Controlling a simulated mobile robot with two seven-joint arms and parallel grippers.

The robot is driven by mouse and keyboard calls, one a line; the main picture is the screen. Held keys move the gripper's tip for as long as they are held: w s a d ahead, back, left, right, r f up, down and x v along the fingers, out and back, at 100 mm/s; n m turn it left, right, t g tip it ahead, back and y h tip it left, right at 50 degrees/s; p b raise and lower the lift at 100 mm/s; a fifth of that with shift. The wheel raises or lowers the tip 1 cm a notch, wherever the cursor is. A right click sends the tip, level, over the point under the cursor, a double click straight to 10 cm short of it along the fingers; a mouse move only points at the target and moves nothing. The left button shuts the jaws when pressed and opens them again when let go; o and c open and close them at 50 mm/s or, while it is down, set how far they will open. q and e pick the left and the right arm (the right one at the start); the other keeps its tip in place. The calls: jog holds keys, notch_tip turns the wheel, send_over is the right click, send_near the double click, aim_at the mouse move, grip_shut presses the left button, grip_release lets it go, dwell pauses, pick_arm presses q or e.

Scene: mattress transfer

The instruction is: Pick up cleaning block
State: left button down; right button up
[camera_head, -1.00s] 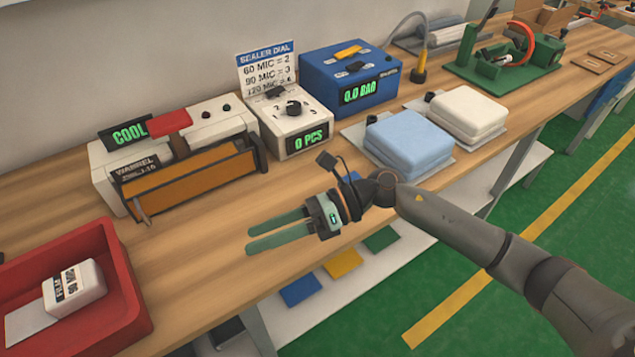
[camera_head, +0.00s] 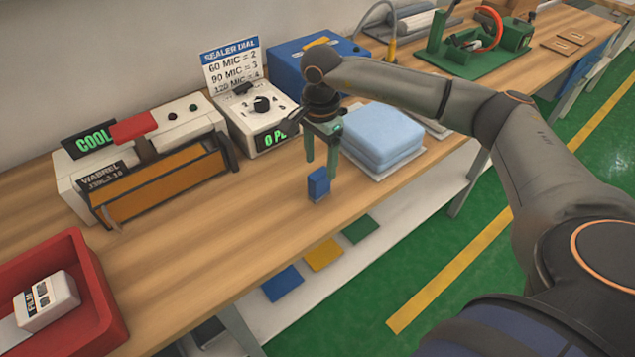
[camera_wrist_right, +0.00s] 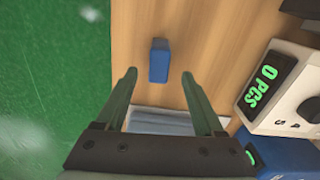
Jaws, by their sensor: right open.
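My left gripper is not in view.
A folded light-blue stack (camera_head: 383,138) sits right of the block. A white dial box (camera_head: 262,118) and a sealer (camera_head: 150,165) stand behind and left. A red tray (camera_head: 85,262) with a white block is front left. Bare bench lies between.

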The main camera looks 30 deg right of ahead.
aim_at(319, 184)
jog(key=f, duration=0.3)
jog(key=f+p, duration=0.1)
jog(key=f, duration=0.3)
jog(key=shift+s+a+f, duration=0.15)
jog(key=shift+a, duration=0.05)
grip_shut()
dwell(0.4)
